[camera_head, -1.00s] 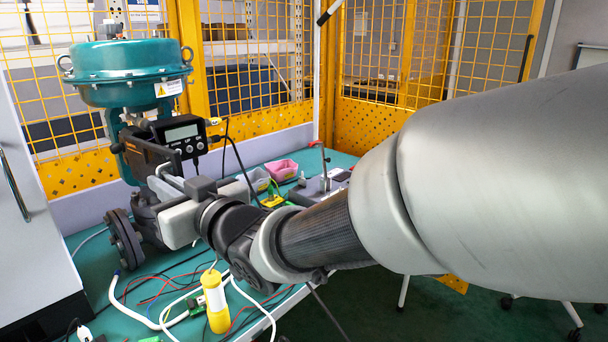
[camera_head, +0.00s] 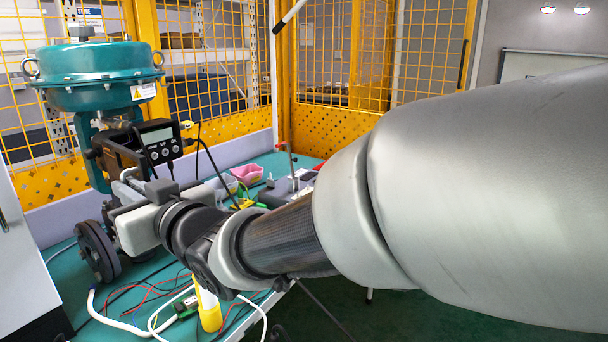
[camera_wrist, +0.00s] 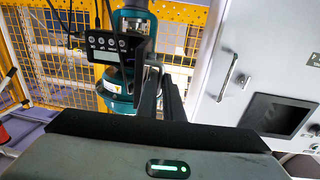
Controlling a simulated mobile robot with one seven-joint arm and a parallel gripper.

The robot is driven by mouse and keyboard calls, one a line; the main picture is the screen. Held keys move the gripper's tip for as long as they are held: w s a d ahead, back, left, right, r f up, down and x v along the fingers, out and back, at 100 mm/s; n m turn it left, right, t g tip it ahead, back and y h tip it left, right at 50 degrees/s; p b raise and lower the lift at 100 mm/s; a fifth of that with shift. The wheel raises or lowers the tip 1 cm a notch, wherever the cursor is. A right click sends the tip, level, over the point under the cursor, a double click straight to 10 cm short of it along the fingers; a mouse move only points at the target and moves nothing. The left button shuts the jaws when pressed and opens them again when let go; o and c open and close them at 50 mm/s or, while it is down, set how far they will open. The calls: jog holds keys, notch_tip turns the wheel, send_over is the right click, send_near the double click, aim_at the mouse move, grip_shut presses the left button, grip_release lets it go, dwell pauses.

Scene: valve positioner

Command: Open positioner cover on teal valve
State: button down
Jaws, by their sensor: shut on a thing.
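The teal valve (camera_head: 97,75) stands at the left with its round actuator on top. Its positioner (camera_head: 157,140), with a display and buttons, faces the room uncovered and also shows in the wrist view (camera_wrist: 104,47). The dark positioner cover (camera_head: 118,152) stands swung out to the left of the display, seen at a slant. In the wrist view the cover (camera_wrist: 148,50) is nearly edge-on. My gripper (camera_head: 125,178) is shut on the cover's edge, below and in front of the positioner. Its fingers also show in the wrist view (camera_wrist: 158,75); the exact contact is hard to see.
Pink (camera_head: 247,173) and pale bins sit behind my arm. A grey cabinet (camera_head: 25,255) is close at left. Yellow mesh fencing (camera_head: 335,125) closes off the back.

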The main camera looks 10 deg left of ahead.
jog(key=shift+w+r, duration=0.1)
jog(key=shift+r, duration=0.2)
jog(key=c, duration=2.2)
grip_release()
jog(key=shift+f, duration=0.15)
jog(key=shift+f, duration=0.1)
